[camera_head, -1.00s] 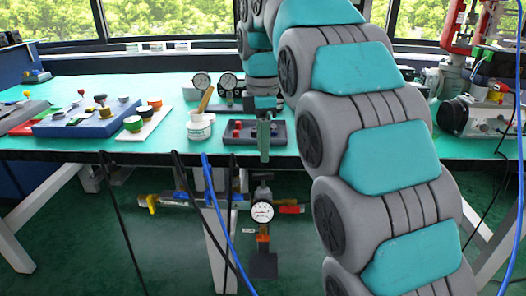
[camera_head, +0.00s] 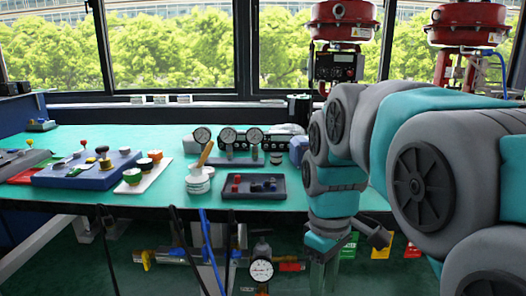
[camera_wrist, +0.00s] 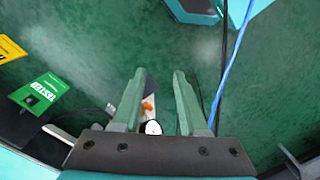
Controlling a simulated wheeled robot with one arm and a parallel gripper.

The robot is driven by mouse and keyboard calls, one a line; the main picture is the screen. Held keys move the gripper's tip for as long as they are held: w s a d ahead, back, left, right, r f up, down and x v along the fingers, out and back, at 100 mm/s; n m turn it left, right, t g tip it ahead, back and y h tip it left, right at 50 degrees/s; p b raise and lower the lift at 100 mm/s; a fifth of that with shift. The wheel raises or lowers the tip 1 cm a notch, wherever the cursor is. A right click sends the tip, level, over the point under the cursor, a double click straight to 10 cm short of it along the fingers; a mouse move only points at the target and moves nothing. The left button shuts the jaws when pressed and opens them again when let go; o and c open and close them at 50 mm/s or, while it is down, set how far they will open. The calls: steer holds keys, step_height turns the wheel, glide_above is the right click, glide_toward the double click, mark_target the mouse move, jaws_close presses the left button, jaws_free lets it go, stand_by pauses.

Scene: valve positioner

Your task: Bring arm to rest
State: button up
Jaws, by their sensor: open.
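My gripper (camera_wrist: 160,100) shows in the wrist view with its two green fingers apart and nothing between them that it holds. The fingers point down toward the green floor. In the head view my grey and teal arm fills the right side, bent over, and the gripper (camera_head: 325,268) hangs low at the table's front edge, right of the dark tray (camera_head: 230,190). Part of the fingers runs toward the bottom of the picture.
The teal table (camera_head: 120,140) holds a blue block (camera_head: 90,172), gauges (camera_head: 228,136) and a white jar (camera_head: 198,184). A pressure gauge (camera_head: 261,269) and pipes sit below the front edge. Red-topped valve actuators (camera_head: 342,15) stand at the back right. Tags (camera_head: 381,248) hang near the gripper.

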steer(key=s+d+f+m, duration=0.2)
steer(key=s+f+m, duration=0.2)
steer(key=s, duration=0.5)
steer(key=s+d+f+m, duration=0.2)
steer(key=s+f+m, duration=0.2)
steer(key=s+f, duration=0.3)
steer(key=shift+s+d+f+m+g, duration=0.15)
steer(key=shift+s+f+m+g, duration=0.25)
steer(key=shift+s, duration=0.5)
steer(key=shift+r, duration=0.1)
stand_by(1.3)
